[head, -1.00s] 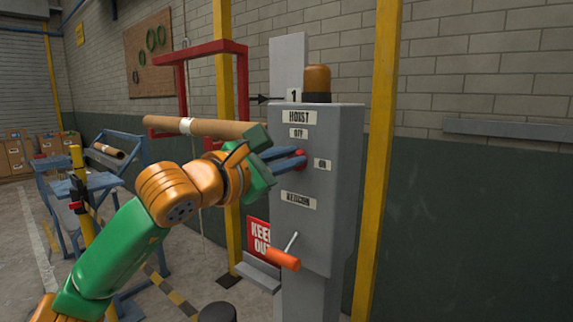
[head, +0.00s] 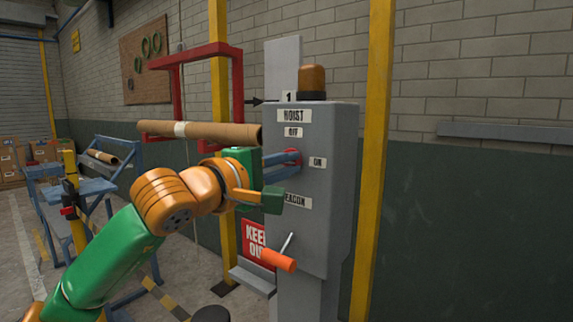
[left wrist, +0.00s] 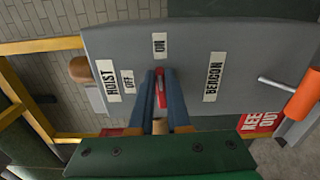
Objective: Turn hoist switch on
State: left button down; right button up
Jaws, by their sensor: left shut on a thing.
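The grey hoist box (head: 335,190) stands on a post, with a red switch (head: 293,154) on its front. The HOIST label (head: 293,116) and OFF label (head: 293,132) are above the switch, and the ON label (head: 317,162) is to its right. My left gripper (head: 284,160) has its blue fingers shut on the red switch. In the left wrist view, the red switch (left wrist: 161,88) shows between the fingertips, its long side roughly in line with the ON label (left wrist: 159,45). The fingers partly hide the switch. My right gripper is not in view.
An amber beacon (head: 313,80) tops the box. Below are the BEACON label (head: 298,201) and a crank with an orange handle (head: 278,260). A red frame (head: 190,55), brown tube (head: 205,132) and yellow posts (head: 373,160) stand close by.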

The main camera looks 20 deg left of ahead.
pick_arm(q)
jog(key=shift+m, duration=0.4)
jog(key=c, duration=0.9)
grip_release()
jog(key=shift+f, duration=0.1)
jog(key=shift+s+a+f+b, duration=0.1)
jog(key=shift+s+b, duration=0.1)
jog(key=shift+b, duration=0.1)
jog(key=b+v, duration=0.2)
jog(key=v, duration=0.4)
jog(key=shift+s, duration=0.3)
